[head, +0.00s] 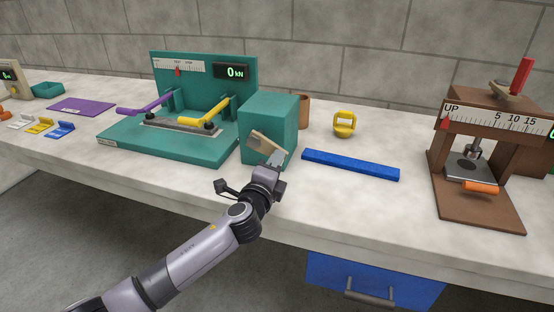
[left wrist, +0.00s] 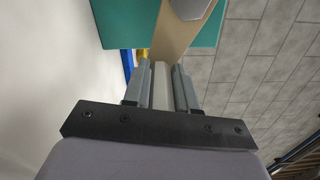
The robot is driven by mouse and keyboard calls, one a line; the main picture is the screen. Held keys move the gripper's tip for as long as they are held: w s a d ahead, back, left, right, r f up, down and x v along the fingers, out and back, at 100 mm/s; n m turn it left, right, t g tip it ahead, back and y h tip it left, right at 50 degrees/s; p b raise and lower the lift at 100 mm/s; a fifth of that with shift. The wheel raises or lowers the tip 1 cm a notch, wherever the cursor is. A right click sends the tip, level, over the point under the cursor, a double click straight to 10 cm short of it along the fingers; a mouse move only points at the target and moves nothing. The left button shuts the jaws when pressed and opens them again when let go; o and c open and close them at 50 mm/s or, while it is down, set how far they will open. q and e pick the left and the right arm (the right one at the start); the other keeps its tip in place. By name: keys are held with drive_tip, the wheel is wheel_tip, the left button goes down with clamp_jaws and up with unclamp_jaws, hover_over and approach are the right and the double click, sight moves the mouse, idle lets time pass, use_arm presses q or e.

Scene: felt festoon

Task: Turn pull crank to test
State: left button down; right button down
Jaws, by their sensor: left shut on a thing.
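The pull tester is a teal machine with a base plate (head: 120,140), an upright back panel (head: 208,62) and a teal box (head: 268,108) at its right end. Its display (head: 232,72) reads 0 kN. The pull crank (head: 262,139), a tan arm, is on the front of the box and slants down to the right; it also shows in the left wrist view (left wrist: 177,38). My left gripper (head: 277,158) is shut on the crank's handle (left wrist: 161,86), which lies between the fingers. The gripper partly hides the handle in the head view. My right gripper is not in view.
A blue bar (head: 350,165) lies right of the box. A yellow shackle-like piece (head: 344,123) and a brown cup (head: 303,110) stand behind. A brown press (head: 480,190) stands at the right.

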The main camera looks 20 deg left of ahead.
use_arm(q)
drive_tip(key=shift+a+f+m, duration=0.15)
drive_tip(key=shift+f+m, duration=0.3)
drive_tip(key=shift+m, duration=0.15)
drive_tip(key=c, duration=0.9)
unclamp_jaws()
drive_tip(key=shift+s, duration=0.15)
drive_tip(key=shift+s+a, duration=0.15)
drive_tip(key=shift+s, duration=3.3)
